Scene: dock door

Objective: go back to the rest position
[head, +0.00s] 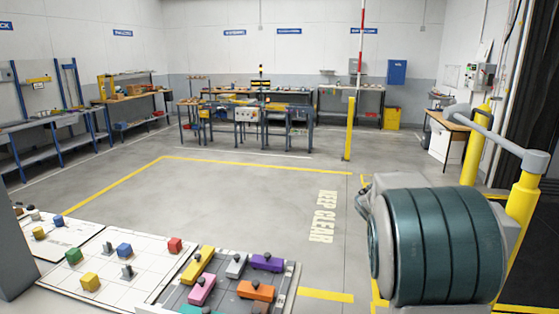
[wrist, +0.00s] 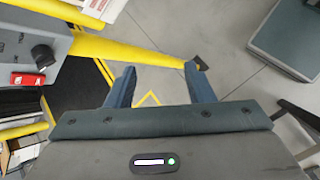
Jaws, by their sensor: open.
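My gripper (wrist: 160,68) shows in the wrist view with its two blue fingers spread wide apart. Nothing is between the fingers, and grey floor with a yellow line shows beyond them. The gripper is not seen in the head view.
In the head view, boards with coloured blocks (head: 124,250) and coloured handled pieces (head: 202,289) are at the lower left. Open floor (head: 240,195) lies beyond, with workbenches behind. Yellow posts (head: 525,200) stand at the right. In the wrist view, a grey control box (wrist: 30,62) and yellow bar (wrist: 130,50) are close.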

